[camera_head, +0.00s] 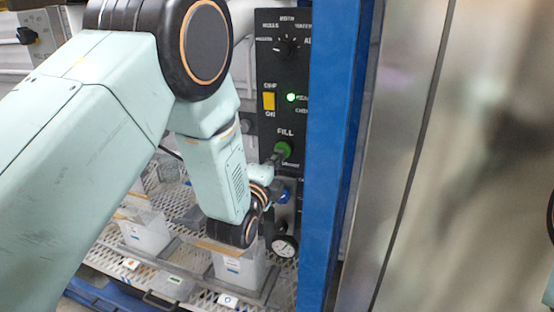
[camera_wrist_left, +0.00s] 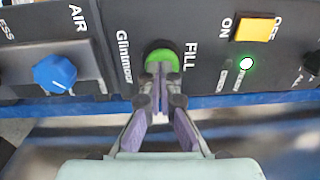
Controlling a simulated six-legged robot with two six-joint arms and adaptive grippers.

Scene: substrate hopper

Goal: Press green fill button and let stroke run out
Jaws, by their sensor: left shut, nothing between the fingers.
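The green fill button (camera_head: 283,149) is on the black control panel, below the word FILL. It also shows in the left wrist view (camera_wrist_left: 160,54), partly hidden by my fingertips. My left gripper (camera_head: 274,160) is shut and empty, its tips at the lower part of the button. In the left wrist view the closed fingertips (camera_wrist_left: 160,80) overlap the button's edge; they look close to or touching it, but I cannot tell how far the button is pressed in. My right gripper is not in view.
The panel (camera_head: 270,60) carries a rotary knob (camera_head: 286,47), a yellow switch (camera_head: 269,101), a lit green lamp (camera_head: 291,98) and a blue AIR knob (camera_wrist_left: 54,74). A gauge (camera_head: 285,245) hangs below. A blue post (camera_head: 330,150) stands right. Clear containers (camera_head: 240,268) stand on a perforated shelf.

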